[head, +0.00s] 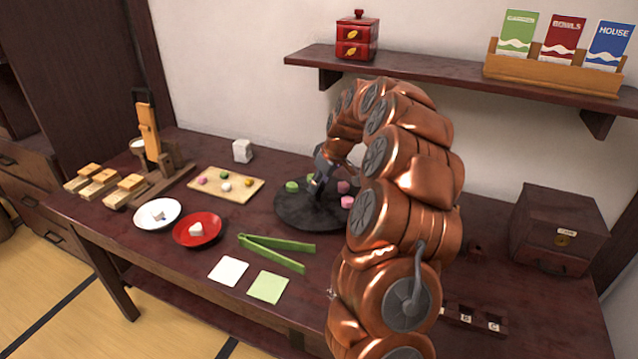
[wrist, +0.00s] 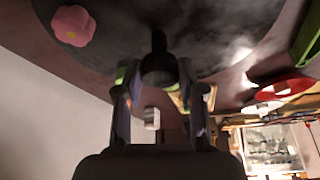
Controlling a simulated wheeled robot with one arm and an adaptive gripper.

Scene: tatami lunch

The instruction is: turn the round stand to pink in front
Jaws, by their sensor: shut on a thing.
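The round stand (head: 300,212) is a dark disc on the table, partly hidden behind my arm. In the wrist view the stand (wrist: 215,28) fills the top, with a pink flower-shaped sweet (wrist: 73,25) at the upper left. My gripper (wrist: 158,76) is shut on the stand's dark knob (wrist: 158,50), one finger on each side. In the head view my gripper (head: 318,187) is over the stand's middle.
A wooden board with small sweets (head: 225,184), a red plate (head: 198,229), a white plate (head: 158,213) and green tongs (head: 276,245) lie left of the stand. A brown box (head: 558,230) stands at the right. A shelf (head: 450,72) hangs above.

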